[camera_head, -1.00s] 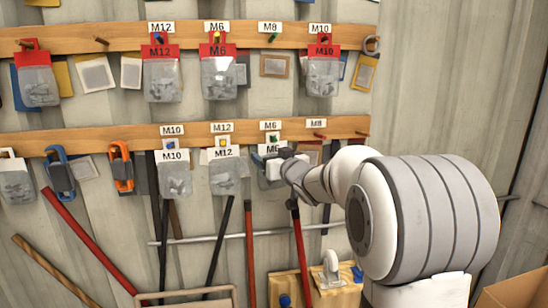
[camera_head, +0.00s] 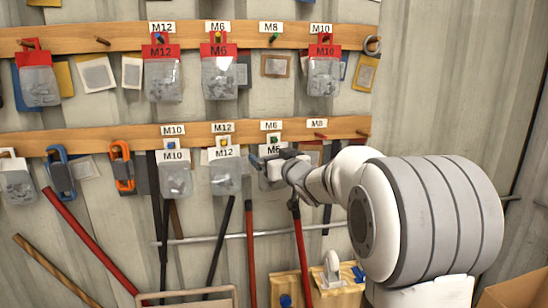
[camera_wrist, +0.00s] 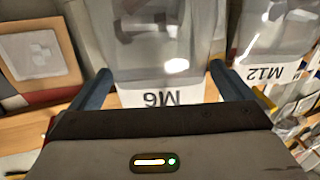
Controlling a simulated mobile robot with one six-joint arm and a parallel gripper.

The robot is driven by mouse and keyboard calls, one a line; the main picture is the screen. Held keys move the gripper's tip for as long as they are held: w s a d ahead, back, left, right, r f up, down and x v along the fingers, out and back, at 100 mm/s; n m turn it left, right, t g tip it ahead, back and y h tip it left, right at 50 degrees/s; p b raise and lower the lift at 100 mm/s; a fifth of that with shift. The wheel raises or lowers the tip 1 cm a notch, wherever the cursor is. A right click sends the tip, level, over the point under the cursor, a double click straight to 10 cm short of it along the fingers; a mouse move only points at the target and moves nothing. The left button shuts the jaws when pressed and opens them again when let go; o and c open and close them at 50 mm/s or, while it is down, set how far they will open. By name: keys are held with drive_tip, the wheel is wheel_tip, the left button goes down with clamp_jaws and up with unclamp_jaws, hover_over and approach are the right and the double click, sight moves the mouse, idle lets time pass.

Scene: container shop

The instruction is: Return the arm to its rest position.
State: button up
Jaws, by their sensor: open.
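My gripper (camera_head: 268,158) is at the lower rail, in front of a clear bag with a white M6 header card (camera_head: 272,181). The bag hangs under the lower M6 label and is partly hidden by my gripper. In the wrist view my gripper (camera_wrist: 160,76) is open, with a dark blue finger on each side of the M6 bag (camera_wrist: 165,45). The fingers look apart from the bag. The wrist picture is upside down. My arm reaches in from the right.
The lower rail (camera_head: 100,141) also carries M10 (camera_head: 175,176) and M12 (camera_head: 225,173) bags. Red-card bags hang from the upper rail (camera_head: 120,37). Long rods lean below. A cardboard box (camera_head: 520,292) is at lower right. The wall right of the rails is bare.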

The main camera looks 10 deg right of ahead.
drive_tip(key=s+d+f+m+g+h+b, duration=0.1)
drive_tip(key=s+d+f+m+g+h, duration=0.15)
drive_tip(key=s, duration=0.45)
drive_tip(key=s+d+f+m+g+h+b, duration=0.1)
drive_tip(key=s+d+f+h, duration=0.15)
drive_tip(key=s, duration=0.55)
drive_tip(key=s+a+f+g, duration=0.2)
drive_tip(key=s+f+g, duration=0.3)
drive_tip(key=s, duration=0.8)
drive_tip(key=s+a+f+g, duration=0.3)
drive_tip(key=s+f+g, duration=0.3)
drive_tip(key=s+f, duration=0.4)
drive_tip(key=s, duration=0.3)
drive_tip(key=shift+f, duration=0.15)
drive_tip(key=shift+s+d+n, duration=0.1)
drive_tip(key=shift+n, duration=0.15)
